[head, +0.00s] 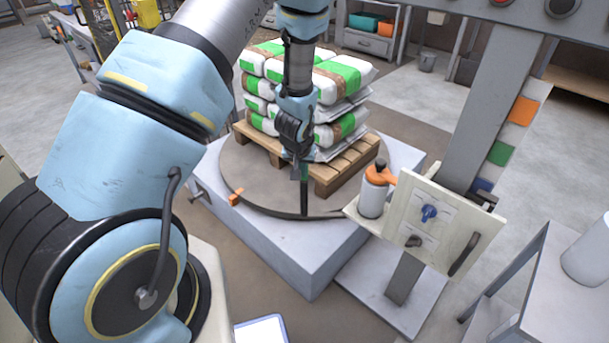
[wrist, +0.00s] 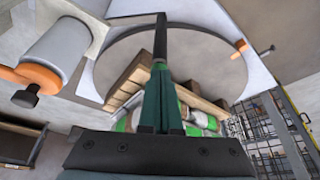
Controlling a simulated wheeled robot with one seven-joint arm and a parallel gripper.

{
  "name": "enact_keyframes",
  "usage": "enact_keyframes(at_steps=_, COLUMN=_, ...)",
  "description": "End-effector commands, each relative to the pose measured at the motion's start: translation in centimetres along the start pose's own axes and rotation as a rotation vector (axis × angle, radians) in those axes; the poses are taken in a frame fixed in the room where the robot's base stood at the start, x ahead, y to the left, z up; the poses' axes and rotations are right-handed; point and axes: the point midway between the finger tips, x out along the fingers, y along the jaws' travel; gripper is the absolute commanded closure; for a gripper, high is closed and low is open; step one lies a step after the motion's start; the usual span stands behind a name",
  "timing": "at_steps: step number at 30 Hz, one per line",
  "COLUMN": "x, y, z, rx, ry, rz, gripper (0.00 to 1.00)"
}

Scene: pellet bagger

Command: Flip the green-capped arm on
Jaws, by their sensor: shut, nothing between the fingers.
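I cannot make out a green-capped arm in either view. A pale control panel (head: 440,225) stands right of the turntable in the head view. It carries a blue knob (head: 428,213), a small dark lever (head: 413,240) below it and a black handle (head: 465,253) at the right; no green cap shows on them. My gripper (head: 304,208) points down over the near part of the turntable, left of the panel and apart from it. In the wrist view, its dark green, black-tipped fingers (wrist: 160,45) are shut together and empty.
The round turntable (head: 245,185) bears a wooden pallet (head: 345,170) with green-and-white sacks (head: 340,80). An orange-topped bottle (head: 374,192) stands between my gripper and the panel. A grey post (head: 490,100) rises behind the panel. A grey table (head: 545,290) is at the right.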

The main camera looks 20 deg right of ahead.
Motion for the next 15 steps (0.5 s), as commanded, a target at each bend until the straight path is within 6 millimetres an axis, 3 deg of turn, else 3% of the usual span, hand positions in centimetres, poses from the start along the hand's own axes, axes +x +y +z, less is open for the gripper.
enact_keyframes(at_steps=15, x=1.7, y=-0.9, z=-5.0, rx=0.369, ry=0.002, rz=0.149, gripper=1.00)
